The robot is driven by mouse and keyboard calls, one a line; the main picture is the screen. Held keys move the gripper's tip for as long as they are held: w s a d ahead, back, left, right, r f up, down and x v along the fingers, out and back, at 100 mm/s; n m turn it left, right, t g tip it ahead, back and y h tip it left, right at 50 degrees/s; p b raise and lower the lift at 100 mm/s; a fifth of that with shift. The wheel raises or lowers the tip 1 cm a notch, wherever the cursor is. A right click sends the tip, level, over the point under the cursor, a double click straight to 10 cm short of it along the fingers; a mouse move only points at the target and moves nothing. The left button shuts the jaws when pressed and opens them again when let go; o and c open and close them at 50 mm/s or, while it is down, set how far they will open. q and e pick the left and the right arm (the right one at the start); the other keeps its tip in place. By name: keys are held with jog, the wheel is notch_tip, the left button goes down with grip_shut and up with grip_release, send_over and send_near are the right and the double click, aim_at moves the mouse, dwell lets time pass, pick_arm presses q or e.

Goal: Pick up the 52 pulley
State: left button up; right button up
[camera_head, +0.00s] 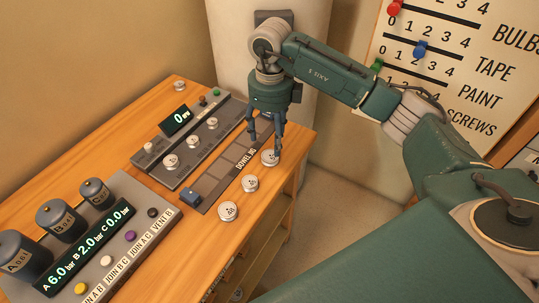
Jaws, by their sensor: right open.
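Three loose silvery discs with dark markings lie in a row along the right side of the wooden table: a near disc (228,210), a middle disc (250,183) and a far disc (270,158). Their numbers are too small to read, so I cannot tell which is the 52 pulley. My right gripper (265,146) is open and points down, its fingers close by the far disc. I cannot tell whether they touch it. My left gripper is out of view.
A grey panel (163,137) with several discs and a small display stands behind a flat "DOWEL NO" strip (245,158). A gauge panel (126,191) fills the near left. The table's right edge is close to the loose discs.

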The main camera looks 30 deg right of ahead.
aim_at(270, 155)
jog(key=shift+f, duration=0.8)
jog(key=shift+f+p, duration=0.35)
jog(key=shift+p, duration=0.05)
jog(key=f, duration=0.1)
jog(key=f+p, duration=0.1)
jog(key=f, duration=0.1)
jog(key=shift+s+a+f, duration=0.2)
jog(key=shift+a+f, duration=0.05)
jog(key=shift+f, duration=0.5)
jog(key=c, duration=1.3)
